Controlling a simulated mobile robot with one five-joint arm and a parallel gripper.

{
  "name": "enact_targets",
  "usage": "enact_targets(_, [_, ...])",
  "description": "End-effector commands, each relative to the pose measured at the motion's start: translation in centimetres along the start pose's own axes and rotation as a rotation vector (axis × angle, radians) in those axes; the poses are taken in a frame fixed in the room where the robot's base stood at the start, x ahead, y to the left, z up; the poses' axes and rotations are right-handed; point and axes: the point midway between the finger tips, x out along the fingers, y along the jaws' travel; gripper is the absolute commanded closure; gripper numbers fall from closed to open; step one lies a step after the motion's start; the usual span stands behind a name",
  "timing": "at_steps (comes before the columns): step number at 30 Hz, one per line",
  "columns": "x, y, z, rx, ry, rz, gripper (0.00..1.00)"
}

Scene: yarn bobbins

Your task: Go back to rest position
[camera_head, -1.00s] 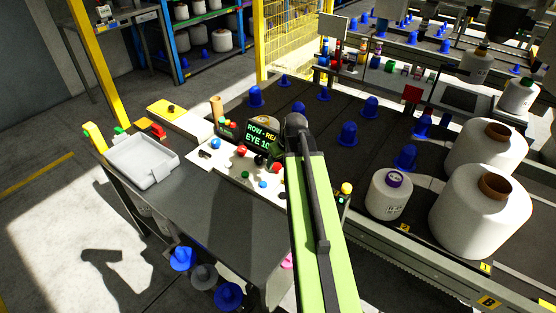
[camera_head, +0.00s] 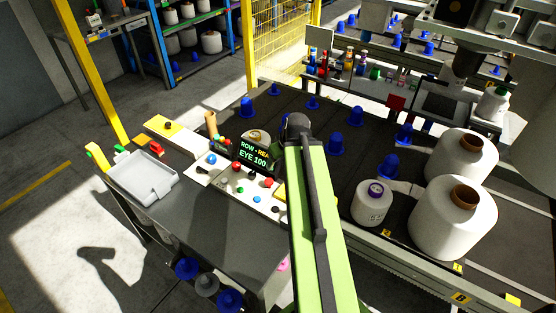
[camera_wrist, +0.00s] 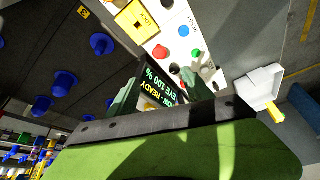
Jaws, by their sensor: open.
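My gripper (camera_wrist: 160,90) shows in the wrist view as two dark green fingers spread apart, one on each side of the lit display (camera_wrist: 163,85). I see nothing held between them. In the head view my green arm reaches forward over the console's right side, and its link hides the gripper. The display, which reads "EYE 100" in part, also shows in the head view (camera_head: 256,153).
A grey tray (camera_head: 163,190) lies on the bench at left. Blue cones (camera_head: 388,166) stand on the dark conveyor deck (camera_head: 335,180). A small white bobbin (camera_head: 371,205) and two large ones (camera_head: 450,228) stand at right. A yellow post (camera_head: 95,75) rises at back left.

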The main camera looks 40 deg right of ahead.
Motion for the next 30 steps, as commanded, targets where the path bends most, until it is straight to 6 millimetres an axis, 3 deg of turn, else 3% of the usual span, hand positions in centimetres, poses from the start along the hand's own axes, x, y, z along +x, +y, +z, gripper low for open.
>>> enact_targets(8, [0.1,-0.2,-0.1,-0.003,0.0,-0.001,0.41])
enact_targets(10, [0.3,-1.5,-0.7,-0.026,0.0,-0.011,0.41])
enact_targets(11, [0.5,-2.6,-1.2,-0.044,0.0,-0.019,0.41])
enact_targets(14, [1.4,-8.8,-3.3,-0.146,0.0,-0.06,0.41])
enact_targets(17, [2.2,-17.1,-4.7,-0.282,-0.027,-0.104,0.41])
enact_targets(18, [2.4,-20.1,-4.6,-0.317,-0.05,-0.118,0.41])
enact_targets(21, [2.5,-26.5,-3.5,-0.365,-0.123,-0.138,0.41])
enact_targets(24, [2.2,-31.0,-1.6,-0.354,-0.214,-0.128,0.41])
enact_targets(26, [1.8,-32.2,0.0,-0.297,-0.285,-0.097,0.41])
enact_targets(30, [1.2,-30.6,1.9,-0.122,-0.38,-0.024,0.41])
